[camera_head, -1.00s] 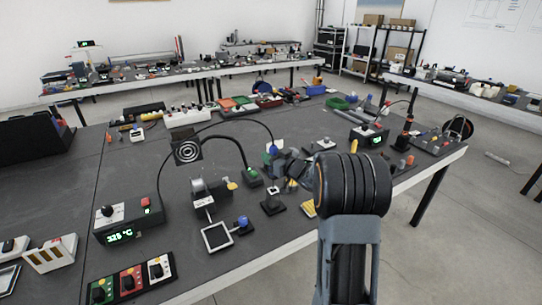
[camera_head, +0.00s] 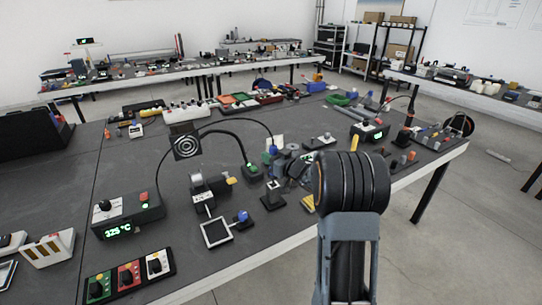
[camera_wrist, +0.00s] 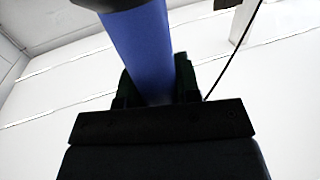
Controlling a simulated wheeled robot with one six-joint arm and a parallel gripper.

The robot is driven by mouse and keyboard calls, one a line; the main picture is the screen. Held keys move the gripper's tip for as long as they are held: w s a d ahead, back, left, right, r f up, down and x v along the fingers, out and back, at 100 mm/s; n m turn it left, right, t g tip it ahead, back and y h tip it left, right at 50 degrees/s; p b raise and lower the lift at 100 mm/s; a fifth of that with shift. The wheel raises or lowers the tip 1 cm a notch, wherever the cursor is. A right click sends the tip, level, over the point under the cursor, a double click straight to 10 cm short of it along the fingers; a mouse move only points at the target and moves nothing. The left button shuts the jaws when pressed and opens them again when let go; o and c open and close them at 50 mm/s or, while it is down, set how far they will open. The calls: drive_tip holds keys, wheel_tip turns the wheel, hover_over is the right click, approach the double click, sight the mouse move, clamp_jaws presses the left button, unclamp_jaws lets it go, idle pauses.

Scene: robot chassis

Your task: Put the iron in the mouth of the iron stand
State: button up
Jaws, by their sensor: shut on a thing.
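The iron has a blue handle, and my gripper (camera_wrist: 150,95) is shut on it. The handle (camera_wrist: 143,50) rises upward between the jaws in the wrist view. In the head view the blue handle (camera_head: 273,150) is small and partly hidden by my gripper (camera_head: 275,157); the iron's tip cannot be made out. A thin black cable arcs toward it from the left. A dark stand with a square black base (camera_head: 272,203), apparently the iron stand, is just below my gripper in the picture. Its mouth is too small to see clearly.
A station box with a green temperature display (camera_head: 120,230) stands at left. A black hose arm with a round grille (camera_head: 186,146) arches left of my gripper. A solder spool holder (camera_head: 210,188) and a white-framed square (camera_head: 216,233) are nearby.

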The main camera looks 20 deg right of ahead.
drive_tip(key=shift+f+b, duration=1.5)
drive_tip(key=shift+f, duration=0.5)
drive_tip(key=o, duration=0.9)
drive_tip(key=shift+o, duration=0.2)
drive_tip(key=v, duration=1.3)
drive_tip(key=shift+s+d, duration=0.2)
drive_tip(key=shift+s, duration=0.2)
drive_tip(key=shift+r, duration=0.1)
wheel_tip(320, 180, up, 10)
drive_tip(key=p, duration=0.8)
drive_tip(key=shift+p, duration=0.35)
